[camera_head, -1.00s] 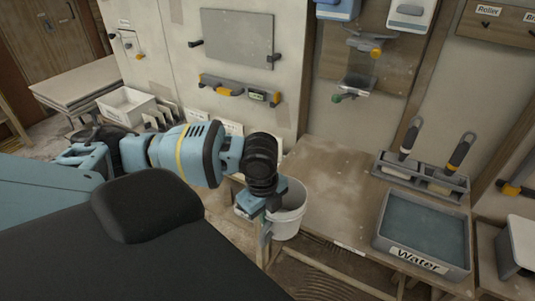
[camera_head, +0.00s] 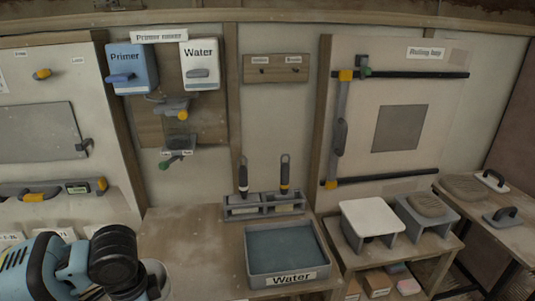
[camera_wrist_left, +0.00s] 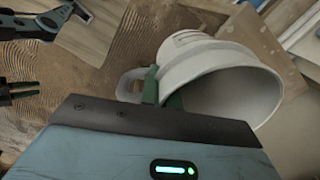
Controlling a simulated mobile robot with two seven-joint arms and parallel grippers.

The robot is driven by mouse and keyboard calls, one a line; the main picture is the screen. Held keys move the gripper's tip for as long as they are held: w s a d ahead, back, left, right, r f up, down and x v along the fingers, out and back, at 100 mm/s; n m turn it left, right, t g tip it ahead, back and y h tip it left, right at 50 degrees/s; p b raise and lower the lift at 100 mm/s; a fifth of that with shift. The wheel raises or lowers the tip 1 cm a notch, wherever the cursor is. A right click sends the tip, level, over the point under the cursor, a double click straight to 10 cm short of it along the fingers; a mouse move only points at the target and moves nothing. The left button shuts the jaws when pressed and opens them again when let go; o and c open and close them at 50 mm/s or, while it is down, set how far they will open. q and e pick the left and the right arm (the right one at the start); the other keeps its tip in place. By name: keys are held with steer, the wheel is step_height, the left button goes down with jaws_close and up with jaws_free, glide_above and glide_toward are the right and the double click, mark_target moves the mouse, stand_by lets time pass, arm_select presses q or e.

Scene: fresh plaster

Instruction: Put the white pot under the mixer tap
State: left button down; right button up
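The white pot (camera_wrist_left: 225,72) fills the upper right of the left wrist view, tilted in that picture, with its wide mouth toward the lower right. The pot is below and left of this tap.
The wooden bench (camera_head: 195,245) below the mixer is clear on its left. A water tray (camera_head: 285,280) and a tool rack (camera_head: 262,211) occupy its right part. The primer dispenser (camera_head: 132,62) and water dispenser (camera_head: 200,60) hang above. A white-topped stand (camera_head: 370,216) is further right.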

arm_select(q)
steer(key=d+r+n, duration=0.1)
steer(key=n, duration=0.1)
steer(key=d+r+n, duration=0.1)
steer(key=d+n, duration=0.1)
steer(key=n, duration=0.1)
steer(key=shift+r, duration=0.15)
steer(key=d+n, duration=0.1)
steer(key=n, duration=0.1)
steer(key=d+r+n, duration=0.1)
steer(key=n, duration=0.1)
steer(key=r+n, duration=0.1)
steer(key=n, duration=0.1)
steer(key=shift+s+d+r+g, duration=0.2)
steer(key=shift+d+g, duration=0.1)
steer(key=shift+d, duration=0.1)
steer(key=shift+w, duration=0.1)
stand_by(1.0)
stand_by(0.3)
steer(key=d, duration=1.4)
steer(key=shift+d, duration=0.2)
